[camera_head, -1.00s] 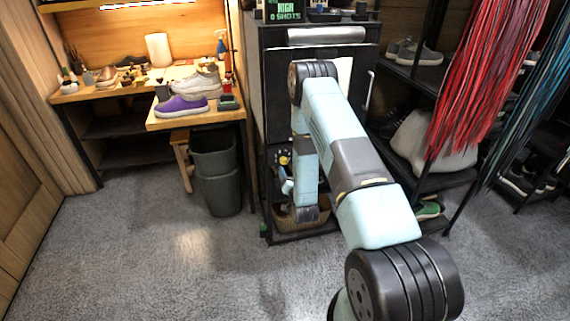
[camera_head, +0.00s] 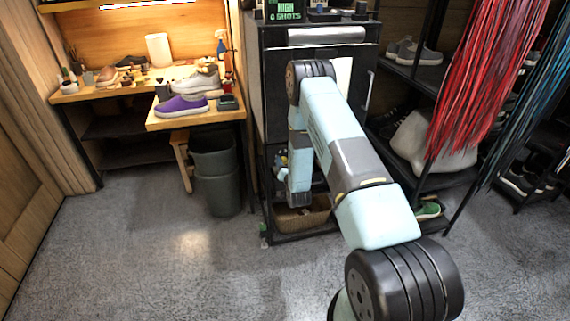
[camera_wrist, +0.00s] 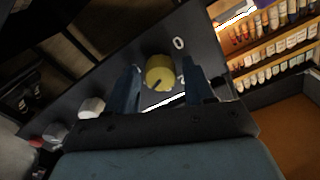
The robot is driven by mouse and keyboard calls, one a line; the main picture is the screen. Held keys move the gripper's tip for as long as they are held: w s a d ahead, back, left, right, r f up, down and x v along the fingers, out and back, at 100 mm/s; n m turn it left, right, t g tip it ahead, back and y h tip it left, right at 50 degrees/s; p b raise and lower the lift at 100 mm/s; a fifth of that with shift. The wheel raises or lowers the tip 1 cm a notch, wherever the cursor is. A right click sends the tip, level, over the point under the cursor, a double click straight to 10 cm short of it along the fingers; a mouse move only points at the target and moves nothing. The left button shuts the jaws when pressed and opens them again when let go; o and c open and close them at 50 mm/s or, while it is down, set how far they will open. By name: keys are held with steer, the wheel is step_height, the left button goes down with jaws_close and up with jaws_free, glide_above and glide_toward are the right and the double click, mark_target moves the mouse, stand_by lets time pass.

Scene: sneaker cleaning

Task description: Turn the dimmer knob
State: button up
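In the wrist view a round yellow knob (camera_wrist: 159,72) sits on a dark panel (camera_wrist: 120,62), with a white "0" mark above and to its right. My gripper (camera_wrist: 163,80) is open, with one dark finger on each side of the knob. A gap shows between the knob and each finger, and I cannot tell whether the fingertips reach its depth. In the head view my arm covers the knob and most of the gripper at the lower part of the black cabinet (camera_head: 255,90).
White knobs (camera_wrist: 91,106) and a red part (camera_wrist: 36,141) lie farther left on the panel. Shelves of small bottles (camera_wrist: 270,45) are at upper right. In the head view a basket (camera_head: 300,218) is under my arm, and a grey bin (camera_head: 217,175) stands left of the cabinet.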

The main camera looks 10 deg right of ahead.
steer(key=c, duration=0.9)
steer(key=shift+o, duration=0.2)
steer(key=shift+n, duration=0.3)
steer(key=n, duration=0.3)
steer(key=shift+n, duration=0.3)
steer(key=shift+s+a+n, duration=0.1)
steer(key=shift+n, duration=2.2)
steer(key=shift+f, duration=0.1)
steer(key=o, duration=1)
